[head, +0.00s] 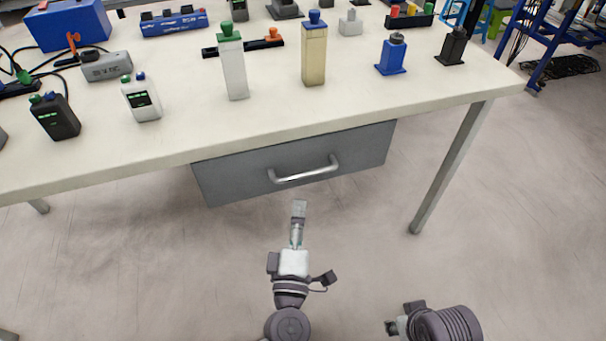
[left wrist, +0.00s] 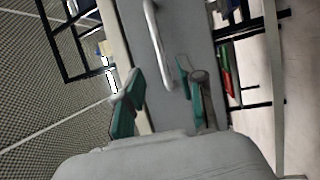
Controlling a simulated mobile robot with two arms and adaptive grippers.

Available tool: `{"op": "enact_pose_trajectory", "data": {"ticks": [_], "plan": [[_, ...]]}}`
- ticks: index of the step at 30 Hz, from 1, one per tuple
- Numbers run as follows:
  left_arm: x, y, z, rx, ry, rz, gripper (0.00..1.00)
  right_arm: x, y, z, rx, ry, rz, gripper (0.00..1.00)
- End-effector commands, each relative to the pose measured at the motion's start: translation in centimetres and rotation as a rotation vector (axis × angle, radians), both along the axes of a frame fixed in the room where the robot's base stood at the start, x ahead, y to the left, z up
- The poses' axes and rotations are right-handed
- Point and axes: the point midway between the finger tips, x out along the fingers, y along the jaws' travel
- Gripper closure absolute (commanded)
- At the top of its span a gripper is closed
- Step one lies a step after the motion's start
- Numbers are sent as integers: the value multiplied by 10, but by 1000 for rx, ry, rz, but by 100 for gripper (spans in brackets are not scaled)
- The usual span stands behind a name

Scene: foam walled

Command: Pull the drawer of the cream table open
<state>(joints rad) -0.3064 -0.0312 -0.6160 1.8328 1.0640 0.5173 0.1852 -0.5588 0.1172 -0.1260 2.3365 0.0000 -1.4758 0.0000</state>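The cream table (head: 290,112) fills the upper part of the head view. Its grey drawer (head: 228,180) sits under the front edge and looks closed, with a silver bar handle (head: 305,172) on its front. My left gripper (head: 299,208) is just in front of and below the handle in the head view, apparently apart from it. In the left wrist view, the left gripper's green-padded fingers (left wrist: 158,72) are spread, with nothing held. The handle (left wrist: 156,38) runs down to the gap between them, over the grey drawer front (left wrist: 187,30).
On the tabletop stand a green-capped white bottle (head: 233,68), a blue-capped beige bottle (head: 313,55) and several small devices. A grey table leg (head: 450,168) stands right of the drawer. The floor before the drawer is clear apart from my arms. A blue frame (head: 550,45) is at right.

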Motion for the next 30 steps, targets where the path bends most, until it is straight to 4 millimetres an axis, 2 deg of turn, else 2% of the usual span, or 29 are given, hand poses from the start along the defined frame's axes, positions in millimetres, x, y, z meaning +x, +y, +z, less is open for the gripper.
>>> {"op": "enact_pose_trajectory", "data": {"ticks": [1, 6, 13, 18, 26, 30], "plan": [[12, -1, 4, -1, -4, 1, 61, 0, 0, 0, 0, 0, 0, 60], [48, -4, 9, 1, -3, 1, 61, 0, 0, 0, 0, -1, 0, 60], [82, -7, 14, 2, -1, -2, 61, 0, 0, 3, 0, -4, 0, 60], [92, -8, 16, 2, 0, -1, 61, 0, 0, 4, 0, -5, 0, 60], [92, -8, 16, 2, 1, -2, 61, 0, 0, 5, 0, -5, -1, 60], [92, -8, 16, 2, 1, -2, 81, 0, 0, 5, 0, -5, -1, 60]]}}
